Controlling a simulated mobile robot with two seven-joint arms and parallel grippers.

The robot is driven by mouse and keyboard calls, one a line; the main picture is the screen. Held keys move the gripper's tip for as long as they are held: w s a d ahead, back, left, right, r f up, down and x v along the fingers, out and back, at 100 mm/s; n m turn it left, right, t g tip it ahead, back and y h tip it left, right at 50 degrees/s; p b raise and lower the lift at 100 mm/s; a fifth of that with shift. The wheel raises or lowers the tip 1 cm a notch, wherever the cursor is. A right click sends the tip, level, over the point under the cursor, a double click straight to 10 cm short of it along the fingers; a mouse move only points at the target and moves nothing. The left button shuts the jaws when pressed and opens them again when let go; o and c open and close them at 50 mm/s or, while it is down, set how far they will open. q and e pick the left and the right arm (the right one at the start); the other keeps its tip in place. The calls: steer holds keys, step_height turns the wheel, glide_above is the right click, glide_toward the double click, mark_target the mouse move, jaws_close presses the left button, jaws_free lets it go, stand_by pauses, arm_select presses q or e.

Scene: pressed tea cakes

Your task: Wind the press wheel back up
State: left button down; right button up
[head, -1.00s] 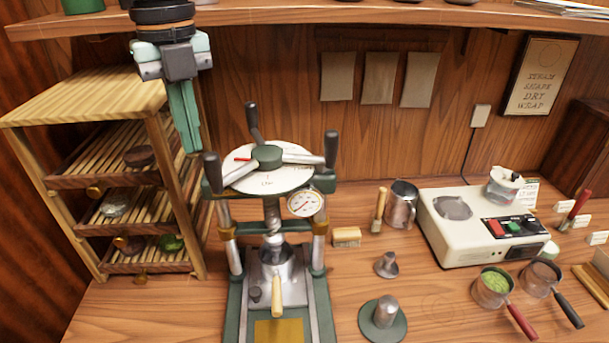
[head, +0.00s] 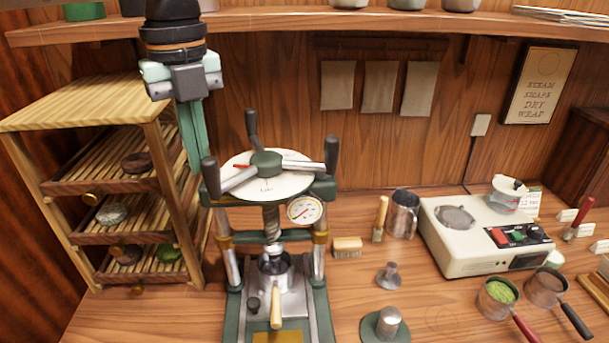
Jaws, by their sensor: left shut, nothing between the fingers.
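The press (head: 325,190) stands on the counter in the head view, with a green frame and a wheel of several spokes ending in black handles around a green hub (head: 266,163). A white dial plate with a red mark lies under the spokes. The screw (head: 272,223) runs down from the hub to a metal cup (head: 275,272) with a wooden handle. My left gripper (head: 196,165) points down with its fingers together and empty. It is just behind and left of the wheel's left handle (head: 210,176); I cannot tell whether they touch. My right gripper is out of view.
A slatted drying rack (head: 85,103) with several trays stands left, close to my left gripper. A shelf (head: 300,18) runs above. Pans with handles sit front right.

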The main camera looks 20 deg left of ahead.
arm_select(q)
steer(key=shift+s+d, duration=0.1)
steer(key=shift+d, duration=0.25)
steer(key=d, duration=0.1)
steer(key=s+d, duration=0.1)
steer(key=d, duration=0.1)
steer(key=shift+d, duration=0.1)
stand_by(0.3)
steer(key=d+p, duration=0.1)
steer(key=d, duration=0.2)
steer(key=shift+d, duration=0.25)
stand_by(0.3)
